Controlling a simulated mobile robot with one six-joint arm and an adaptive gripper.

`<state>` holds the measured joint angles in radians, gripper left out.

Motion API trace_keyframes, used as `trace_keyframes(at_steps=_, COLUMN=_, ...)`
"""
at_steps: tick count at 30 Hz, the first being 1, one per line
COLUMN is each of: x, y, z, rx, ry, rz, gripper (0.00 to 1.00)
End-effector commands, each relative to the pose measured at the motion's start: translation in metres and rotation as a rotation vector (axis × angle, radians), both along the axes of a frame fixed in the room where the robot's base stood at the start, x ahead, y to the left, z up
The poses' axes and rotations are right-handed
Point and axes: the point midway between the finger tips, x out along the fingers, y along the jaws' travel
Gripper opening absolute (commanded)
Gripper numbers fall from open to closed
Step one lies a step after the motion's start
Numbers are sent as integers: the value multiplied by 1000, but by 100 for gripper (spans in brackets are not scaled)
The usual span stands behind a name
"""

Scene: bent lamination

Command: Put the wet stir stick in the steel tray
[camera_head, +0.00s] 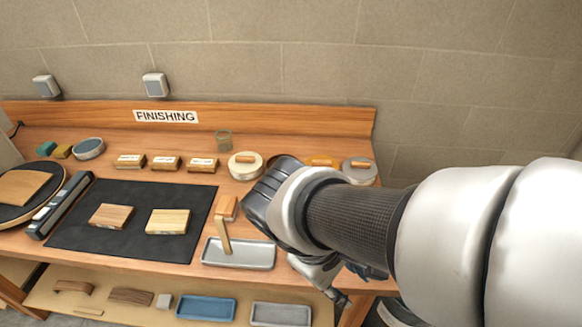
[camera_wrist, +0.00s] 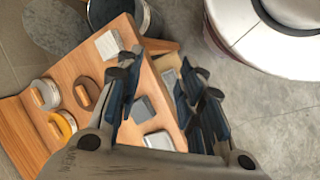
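A shallow steel tray (camera_head: 258,254) lies near the front of the bench in the head view. A flat tan wooden stick (camera_head: 222,234) reaches over the tray's left part; its far end meets an orange-brown wooden piece (camera_head: 229,207) behind the tray. I cannot tell whether this is the wet stir stick, or whether it touches the tray floor. My gripper (camera_head: 343,288) is right of the tray, at the bench's front edge, partly hidden by my arm. In the wrist view my gripper (camera_wrist: 162,72) has its fingers apart, with nothing between them.
Several lidded tins stand along the back, including a white-lidded one (camera_head: 245,166) and a grey-lidded one (camera_head: 360,171). A black mat (camera_head: 140,225) holds two wood blocks. A blue tray (camera_head: 206,307) and a grey tray (camera_head: 281,314) sit on the lower shelf. My arm hides the bench's right part.

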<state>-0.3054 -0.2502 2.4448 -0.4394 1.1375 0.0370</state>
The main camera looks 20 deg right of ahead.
Motion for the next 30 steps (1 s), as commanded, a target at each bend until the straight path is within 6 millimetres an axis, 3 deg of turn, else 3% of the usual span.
trace_keyframes(at_steps=6, x=-12, y=18, z=30, rx=335, ry=-319, rz=-277, gripper=35)
trace_keyframes(at_steps=12, x=-11, y=28, z=51, rx=481, ry=-490, rz=-386, gripper=35)
trace_keyframes(at_steps=30, x=-10, y=30, z=54, rx=503, ry=-517, rz=-400, gripper=35)
